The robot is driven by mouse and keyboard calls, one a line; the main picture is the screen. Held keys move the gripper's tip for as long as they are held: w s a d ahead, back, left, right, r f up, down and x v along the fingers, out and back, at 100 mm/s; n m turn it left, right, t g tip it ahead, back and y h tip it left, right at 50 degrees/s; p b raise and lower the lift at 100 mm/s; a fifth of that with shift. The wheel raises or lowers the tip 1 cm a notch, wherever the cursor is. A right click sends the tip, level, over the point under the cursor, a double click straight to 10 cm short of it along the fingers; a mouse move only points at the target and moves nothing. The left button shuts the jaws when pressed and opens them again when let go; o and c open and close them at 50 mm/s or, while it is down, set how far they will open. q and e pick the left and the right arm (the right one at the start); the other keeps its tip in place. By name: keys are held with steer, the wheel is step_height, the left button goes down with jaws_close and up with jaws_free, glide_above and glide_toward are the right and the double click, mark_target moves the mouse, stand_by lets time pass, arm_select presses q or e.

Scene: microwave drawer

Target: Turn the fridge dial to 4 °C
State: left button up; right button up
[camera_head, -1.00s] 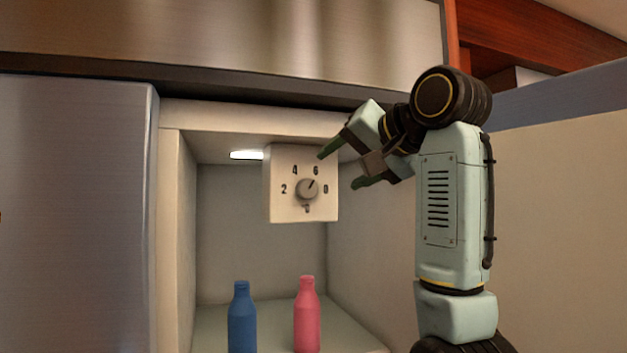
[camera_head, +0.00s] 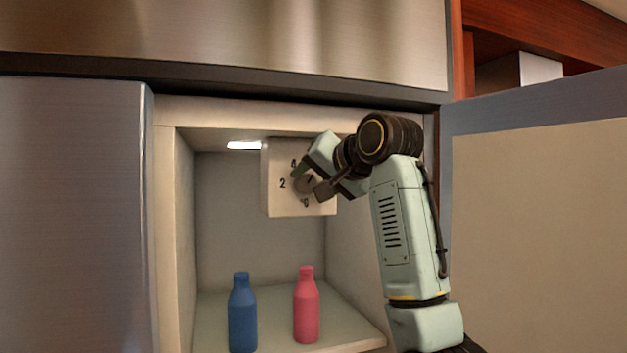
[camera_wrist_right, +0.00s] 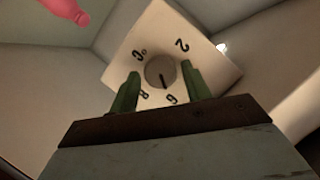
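The white dial panel (camera_head: 281,199) hangs at the top of the open fridge compartment. Its round grey knob (camera_wrist_right: 160,71) shows in the right wrist view, with its dark pointer mark toward the 6. The 2, 6, 8 and °C marks are readable there; the 4 is hidden behind a finger but shows in the head view. My right gripper (camera_head: 308,187) is at the panel, and in the wrist view its green fingers (camera_wrist_right: 160,88) stand open on either side of the knob. A gap seems to show beside the knob; contact cannot be told. My left gripper is out of view.
A blue bottle (camera_head: 243,314) and a pink bottle (camera_head: 306,307) stand on the shelf (camera_head: 350,336) below the panel. The open fridge door (camera_head: 540,220) stands to the right of my arm. A closed metal door (camera_head: 70,220) is at the left.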

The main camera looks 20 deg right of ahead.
steer(key=c, duration=0.7)
steer(key=n+h, duration=0.1)
steer(key=n, duration=0.1)
steer(key=n+h, duration=0.2)
steer(key=shift+a+r, duration=0.15)
steer(key=shift+a, duration=0.05)
steer(key=n+h, duration=0.1)
steer(key=n, duration=0.1)
steer(key=n+h, duration=0.1)
steer(key=shift+a+n+h, duration=0.25)
steer(key=shift+n+h, duration=0.05)
steer(key=shift+n, duration=0.1)
stand_by(0.5)
steer(key=o, duration=1)
